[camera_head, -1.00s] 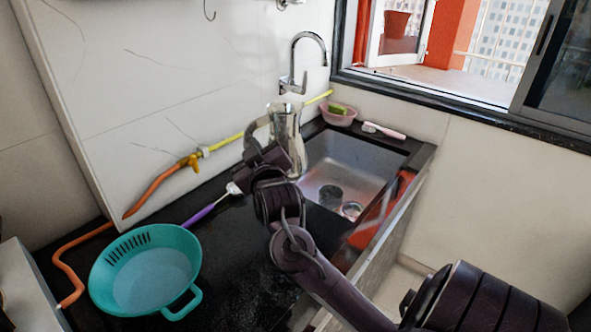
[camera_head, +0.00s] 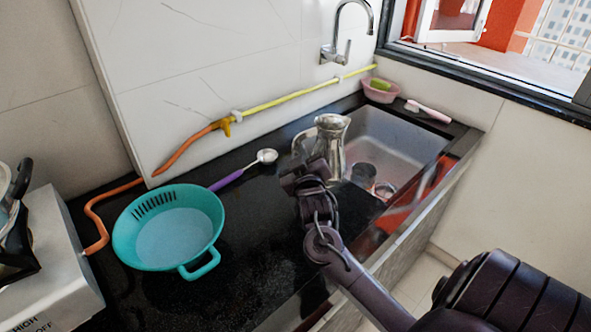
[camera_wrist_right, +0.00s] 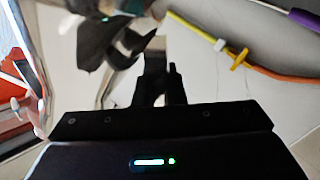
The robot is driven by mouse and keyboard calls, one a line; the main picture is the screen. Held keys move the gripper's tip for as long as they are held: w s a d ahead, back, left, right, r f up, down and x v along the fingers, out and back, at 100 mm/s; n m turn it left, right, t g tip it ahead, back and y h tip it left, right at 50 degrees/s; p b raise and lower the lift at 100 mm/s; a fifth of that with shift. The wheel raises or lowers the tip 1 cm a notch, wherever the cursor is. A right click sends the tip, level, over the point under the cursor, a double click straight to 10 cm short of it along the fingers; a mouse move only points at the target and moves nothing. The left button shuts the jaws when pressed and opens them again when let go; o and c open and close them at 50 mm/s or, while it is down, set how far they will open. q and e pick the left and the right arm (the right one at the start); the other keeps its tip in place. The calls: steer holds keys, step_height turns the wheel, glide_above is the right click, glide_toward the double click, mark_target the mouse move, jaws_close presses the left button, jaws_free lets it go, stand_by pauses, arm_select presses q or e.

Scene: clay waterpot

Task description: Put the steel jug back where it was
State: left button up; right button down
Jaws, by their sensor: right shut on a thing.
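The steel jug (camera_head: 331,144) is a shiny metal pitcher, roughly upright, at the left edge of the sink in the head view. Its handle is on the left side. My right gripper (camera_head: 306,172) is shut on the jug, at its near left side. The gripper hides part of the jug's lower body, and I cannot tell whether the base touches the counter. In the wrist view, blurred and shiny surfaces surround the fingers, and the jug's outline is unclear. My left gripper is not in view.
The sink (camera_head: 388,143) is to the right, with a tap (camera_head: 338,53) on the wall. A teal colander (camera_head: 172,234) and a purple-handled ladle (camera_head: 231,178) lie on the black counter. A pink basket (camera_head: 380,92) and brush (camera_head: 428,111) stand behind the sink. A stove (camera_head: 52,255) is at left.

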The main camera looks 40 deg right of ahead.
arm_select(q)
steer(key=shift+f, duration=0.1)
arm_select(e)
step_height(320, 180, down, 5)
steer(key=shift+r, duration=0.15)
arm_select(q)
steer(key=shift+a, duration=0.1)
arm_select(e)
steer(key=shift+a, duration=0.1)
steer(key=c, duration=1.5)
jaws_free()
steer(key=shift+f, duration=0.25)
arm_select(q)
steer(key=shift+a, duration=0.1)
arm_select(e)
steer(key=shift+r, duration=0.1)
